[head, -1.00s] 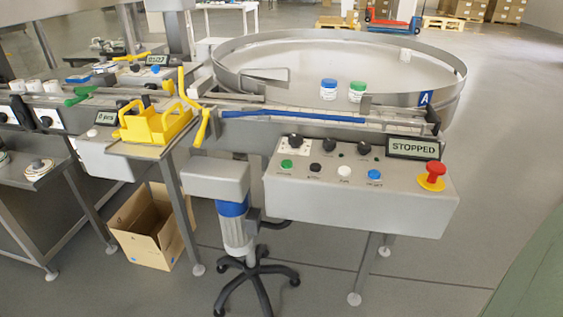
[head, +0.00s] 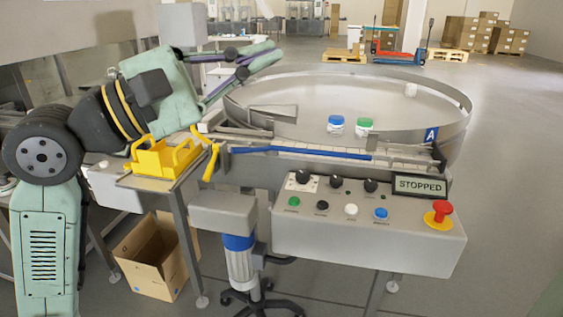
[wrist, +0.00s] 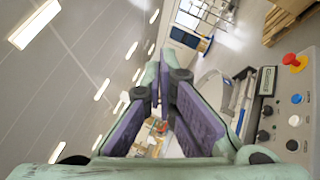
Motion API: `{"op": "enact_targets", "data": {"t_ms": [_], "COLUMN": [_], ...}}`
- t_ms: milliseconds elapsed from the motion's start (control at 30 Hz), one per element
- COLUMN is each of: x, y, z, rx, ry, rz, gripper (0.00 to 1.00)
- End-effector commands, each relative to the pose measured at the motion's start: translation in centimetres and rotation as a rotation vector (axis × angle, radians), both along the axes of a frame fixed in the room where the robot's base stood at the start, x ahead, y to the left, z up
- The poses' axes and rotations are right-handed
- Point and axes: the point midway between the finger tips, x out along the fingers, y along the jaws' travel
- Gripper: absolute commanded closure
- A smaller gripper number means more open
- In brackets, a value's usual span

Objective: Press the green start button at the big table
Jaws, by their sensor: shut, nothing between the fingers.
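The green start button (head: 293,201) is at the left end of the lower row on the grey control panel (head: 350,237) of the big round table (head: 465,108). My gripper (head: 275,51) is raised at the upper left, above the table's left rim in the picture, well apart from the button. It is shut and empty. In the wrist view my gripper (wrist: 163,75) points across the room, with part of the panel at the right edge. I cannot make out the green button there. The display (head: 420,185) reads STOPPED.
Black (head: 322,205), white (head: 351,210) and blue (head: 381,214) buttons follow to the right. A red emergency stop (head: 440,210) is at the panel's right end. Black knobs stand behind the buttons. A yellow fixture (head: 163,158) is left. Space above the panel is clear.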

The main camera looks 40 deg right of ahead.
Motion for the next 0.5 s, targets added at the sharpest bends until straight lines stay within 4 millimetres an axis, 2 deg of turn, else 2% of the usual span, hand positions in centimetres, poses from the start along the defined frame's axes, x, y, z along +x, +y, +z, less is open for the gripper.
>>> {"op": "enact_targets", "data": {"t_ms": [33, 100, 200, 333, 400, 500], "x": [0.7, 2.0, 4.2, 7.2, 8.7, 10.3], "y": [-3.0, -6.6, -10.8, -13.9, -14.7, -15.0], "z": [-1.6, -4.7, -9.3, -14.7, -16.9, -19.0], "rx": [0.092, 0.229, 0.434, 0.690, 0.807, 0.937], "ry": [-0.089, -0.236, -0.457, -0.732, -0.857, -0.986], "rz": [0.034, 0.085, 0.138, 0.173, 0.177, 0.173], "gripper": [1.00, 1.00, 1.00, 1.00, 1.00, 1.00]}}
